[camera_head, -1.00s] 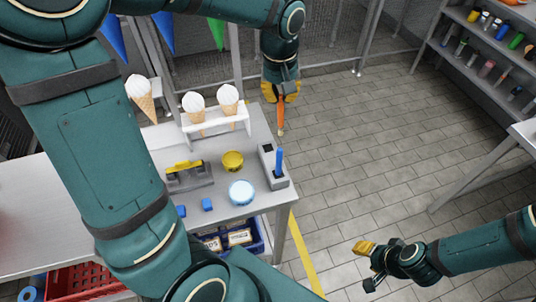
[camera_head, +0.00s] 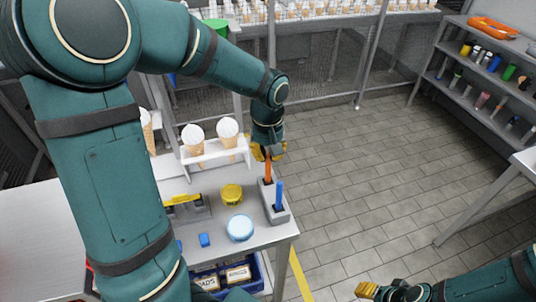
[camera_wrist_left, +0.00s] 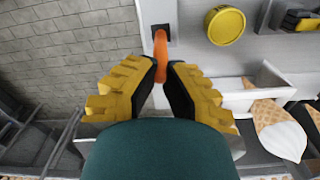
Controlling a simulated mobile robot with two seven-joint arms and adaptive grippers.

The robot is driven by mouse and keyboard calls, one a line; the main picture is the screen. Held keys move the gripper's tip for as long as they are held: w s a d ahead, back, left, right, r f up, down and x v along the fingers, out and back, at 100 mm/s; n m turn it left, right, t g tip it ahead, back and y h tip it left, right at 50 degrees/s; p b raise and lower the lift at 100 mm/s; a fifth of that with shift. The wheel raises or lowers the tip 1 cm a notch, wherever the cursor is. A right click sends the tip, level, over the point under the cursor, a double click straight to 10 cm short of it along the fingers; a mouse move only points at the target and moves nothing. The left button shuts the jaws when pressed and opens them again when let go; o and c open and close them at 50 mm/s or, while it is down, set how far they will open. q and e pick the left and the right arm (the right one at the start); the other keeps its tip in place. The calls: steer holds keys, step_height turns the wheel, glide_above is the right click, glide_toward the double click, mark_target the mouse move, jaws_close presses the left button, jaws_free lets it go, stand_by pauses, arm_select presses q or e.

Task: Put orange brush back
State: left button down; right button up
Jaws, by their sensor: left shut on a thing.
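The orange brush (camera_head: 268,171) is upright in my left gripper (camera_head: 264,153), which is shut on its upper part. Its lower end is at the rear slot of the grey holder (camera_head: 281,215); I cannot tell how deep it sits. The blue brush (camera_head: 279,191) stands in the front slot. In the left wrist view, the left gripper (camera_wrist_left: 168,80) has its yellow fingers around the orange brush (camera_wrist_left: 161,45), which meets a dark slot in the holder (camera_wrist_left: 178,15). My right gripper (camera_head: 367,290) is low at the bottom edge, away from the table, partly cut off.
A white rack with ice-cream cones (camera_head: 215,150) is left of the left gripper. Open floor lies right of the table (camera_head: 265,238).

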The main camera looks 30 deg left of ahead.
arm_select(q)
steer(key=c, duration=1.1)
jaws_free()
steer(key=shift+c, duration=0.2)
step_height(320, 180, up, 12)
steer(key=p, duration=0.2)
steer(key=shift+s, duration=0.15)
